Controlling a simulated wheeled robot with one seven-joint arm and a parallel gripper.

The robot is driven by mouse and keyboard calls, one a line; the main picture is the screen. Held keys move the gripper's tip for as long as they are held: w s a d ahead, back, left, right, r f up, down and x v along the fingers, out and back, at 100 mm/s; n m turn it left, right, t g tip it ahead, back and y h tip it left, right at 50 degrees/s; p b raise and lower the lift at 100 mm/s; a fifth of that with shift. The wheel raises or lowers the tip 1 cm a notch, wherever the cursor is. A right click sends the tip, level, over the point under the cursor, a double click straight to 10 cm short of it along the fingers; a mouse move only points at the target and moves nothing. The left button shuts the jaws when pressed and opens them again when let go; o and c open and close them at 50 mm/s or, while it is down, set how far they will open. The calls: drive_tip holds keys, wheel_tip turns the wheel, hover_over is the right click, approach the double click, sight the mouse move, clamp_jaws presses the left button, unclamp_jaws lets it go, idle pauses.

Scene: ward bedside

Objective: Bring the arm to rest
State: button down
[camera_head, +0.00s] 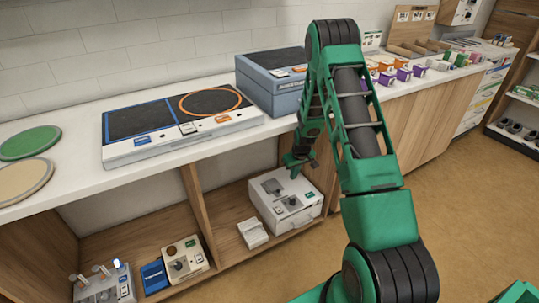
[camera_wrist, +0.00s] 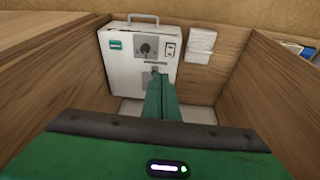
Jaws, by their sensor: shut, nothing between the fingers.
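My green arm reaches down from the upper middle of the head view, bent at a high elbow. My gripper (camera_head: 296,163) is low, in front of the counter and at the open shelf bay. It hangs close over a white box-shaped device (camera_head: 286,203) in that bay. In the wrist view my gripper (camera_wrist: 158,76) is shut and empty, and its fingers overlap the lower part of the white device (camera_wrist: 123,58). Whether the fingers touch the device cannot be told.
Wooden side panels (camera_wrist: 57,82) flank the bay. The counter (camera_head: 85,187) carries a two-zone panel device (camera_head: 150,150) and a blue-grey box (camera_head: 262,96) near my arm. A small white item (camera_head: 253,233) lies beside the device. The floor (camera_head: 440,215) at right is clear.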

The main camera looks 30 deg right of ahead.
drive_tip(key=shift+r, duration=0.1)
drive_tip(key=s+r+m+g, duration=0.1)
drive_tip(key=s+r, duration=0.7)
drive_tip(key=r, duration=0.4)
drive_tip(key=s+r+m+g, duration=0.1)
drive_tip(key=s+r+m, duration=0.1)
drive_tip(key=s+r, duration=0.85)
drive_tip(key=s+a+r+m, duration=0.1)
drive_tip(key=s+a+r, duration=0.2)
drive_tip(key=s, duration=0.5)
drive_tip(key=s+a+r+m, duration=0.1)
drive_tip(key=s+a+r, duration=0.2)
drive_tip(key=s+r, duration=0.2)
drive_tip(key=s+a+r+m+g, duration=0.1)
drive_tip(key=s+a+r, duration=0.2)
drive_tip(key=s, duration=0.8)
drive_tip(key=shift+s+r+y, duration=0.15)
drive_tip(key=shift+r+y, duration=0.25)
drive_tip(key=shift+r, duration=0.45)
drive_tip(key=shift+w+f, duration=0.25)
drive_tip(key=shift+w, duration=0.35)
